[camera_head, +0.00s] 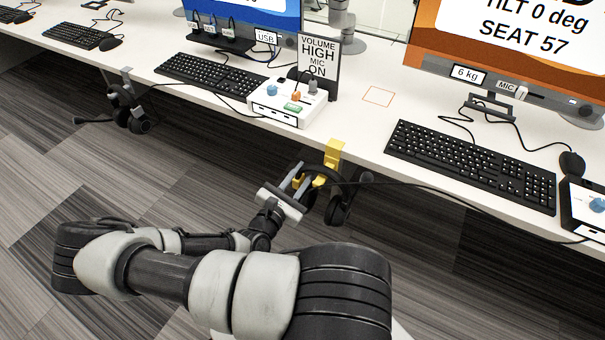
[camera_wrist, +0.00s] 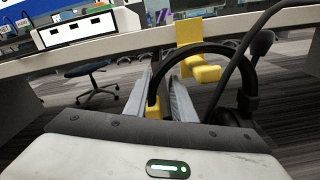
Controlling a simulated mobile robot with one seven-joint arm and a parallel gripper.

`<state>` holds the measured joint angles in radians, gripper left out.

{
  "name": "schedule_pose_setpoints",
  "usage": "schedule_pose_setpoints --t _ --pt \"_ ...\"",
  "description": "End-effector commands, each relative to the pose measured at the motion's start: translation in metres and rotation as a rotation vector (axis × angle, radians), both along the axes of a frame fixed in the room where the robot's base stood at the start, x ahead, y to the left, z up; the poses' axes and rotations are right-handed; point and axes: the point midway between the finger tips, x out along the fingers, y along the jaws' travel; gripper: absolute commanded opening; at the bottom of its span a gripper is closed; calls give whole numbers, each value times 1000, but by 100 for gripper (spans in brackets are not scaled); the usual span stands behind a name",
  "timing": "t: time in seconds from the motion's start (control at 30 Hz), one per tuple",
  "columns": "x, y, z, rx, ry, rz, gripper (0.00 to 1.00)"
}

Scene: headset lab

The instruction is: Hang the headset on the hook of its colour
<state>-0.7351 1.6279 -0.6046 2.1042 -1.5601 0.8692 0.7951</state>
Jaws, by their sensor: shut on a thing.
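The headset (camera_head: 338,208) has a black band and cups, with a cable running right. My gripper (camera_head: 302,182) is shut on one side of its band, below the desk's front edge. A yellow hook (camera_head: 335,152) is clamped to that edge, just beyond the headset. In the wrist view the band (camera_wrist: 212,46) arches up from between my fingers (camera_wrist: 162,100) and crosses in front of the yellow hook (camera_wrist: 190,34). The hook's lower prong (camera_wrist: 206,73) shows inside the arch. I cannot tell whether band and hook touch. A yellow patch (camera_wrist: 153,111) shows between my fingers.
Another dark headset (camera_head: 133,115) hangs at a grey hook (camera_head: 126,76) farther left on the same edge. A white control box (camera_head: 285,104), a sign (camera_head: 318,66) and a keyboard (camera_head: 470,162) stand on the desk. Open carpet (camera_head: 40,180) lies in front.

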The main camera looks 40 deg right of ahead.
Motion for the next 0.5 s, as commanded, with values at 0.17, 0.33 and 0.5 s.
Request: schedule_pose_setpoints --t 0.17,0.33,0.5 --pt "0 0 1 -1 0 1 35" --pt "0 0 1 -1 0 0 45" --pt "0 1 0 1 0 0 45"
